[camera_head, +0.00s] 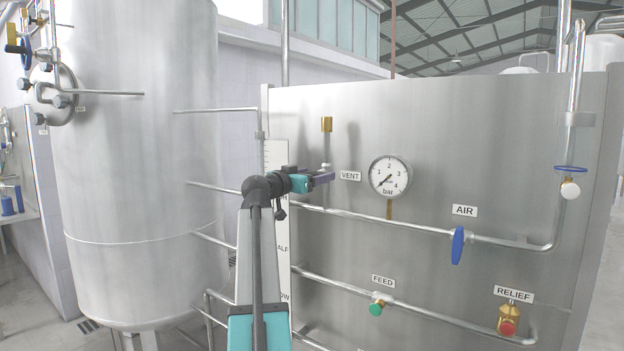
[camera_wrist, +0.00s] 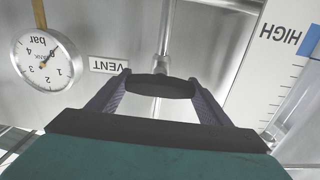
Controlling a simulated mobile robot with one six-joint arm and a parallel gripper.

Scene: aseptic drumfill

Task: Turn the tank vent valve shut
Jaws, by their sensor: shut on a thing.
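The vent valve's dark, rounded handle (camera_wrist: 160,86) lies crosswise between my fingers in the wrist view, in front of an upright thin pipe. My gripper (camera_head: 326,178) is shut on it, with one purple finger at each end of the handle. In the head view my gripper reaches the panel just left of the VENT label (camera_head: 350,175) and hides most of the valve. The label also shows upside down in the wrist view (camera_wrist: 109,65). A brass fitting (camera_head: 326,124) tops the vent pipe. The steel tank (camera_head: 140,180) stands at the left.
A pressure gauge (camera_head: 389,177) sits right of the vent. The blue AIR lever (camera_head: 458,245), green FEED knob (camera_head: 376,309) and red-and-brass RELIEF valve (camera_head: 509,320) are lower right on the panel. Horizontal pipes run below and left of my gripper. A level scale (camera_head: 276,155) is behind my arm.

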